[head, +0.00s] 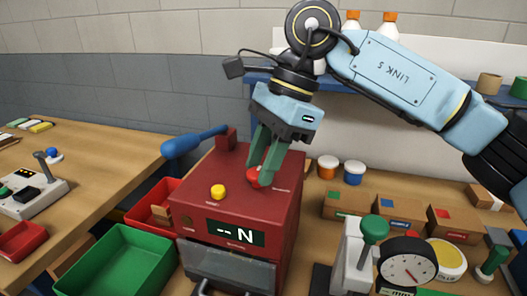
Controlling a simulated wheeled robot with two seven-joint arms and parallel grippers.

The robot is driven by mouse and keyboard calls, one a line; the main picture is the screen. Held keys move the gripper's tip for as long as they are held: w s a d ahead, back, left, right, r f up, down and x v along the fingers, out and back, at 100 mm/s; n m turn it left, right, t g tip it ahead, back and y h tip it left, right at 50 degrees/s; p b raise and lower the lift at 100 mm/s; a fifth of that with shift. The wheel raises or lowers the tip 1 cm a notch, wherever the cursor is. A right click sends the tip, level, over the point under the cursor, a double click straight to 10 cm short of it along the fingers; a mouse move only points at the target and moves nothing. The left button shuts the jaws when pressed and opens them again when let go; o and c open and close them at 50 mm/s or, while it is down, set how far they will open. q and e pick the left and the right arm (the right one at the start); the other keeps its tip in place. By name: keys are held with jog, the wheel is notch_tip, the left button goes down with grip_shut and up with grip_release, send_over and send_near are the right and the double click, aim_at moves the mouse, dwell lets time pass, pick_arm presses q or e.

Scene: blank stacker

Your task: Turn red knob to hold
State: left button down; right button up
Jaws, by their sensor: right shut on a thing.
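The red knob (253,174) sits on the top of a dark red machine (245,200), toward its right side. My right gripper (264,175) reaches down from above with green fingers and is shut on the red knob. The fingers cover part of the knob, so its pointer and exact setting are hidden. A display (236,233) on the machine's front reads "-- N". A yellow button (218,191) is on the machine's top, left of the knob. My left gripper is not in view.
A blue-handled lever (195,140) rises at the machine's back left. A green bin (117,262) and a red bin (160,193) stand left of it. A dial gauge (407,266) on a stand and several cardboard boxes (400,212) are to the right.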

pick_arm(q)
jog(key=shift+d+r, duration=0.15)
pick_arm(e)
jog(key=shift+n, duration=0.3)
jog(key=o, duration=1)
jog(key=shift+c, duration=0.2)
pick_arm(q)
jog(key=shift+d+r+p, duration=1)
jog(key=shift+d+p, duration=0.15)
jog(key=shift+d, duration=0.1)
pick_arm(e)
jog(key=v, duration=1.3)
jog(key=shift+r, duration=0.25)
jog(key=shift+w, duration=0.1)
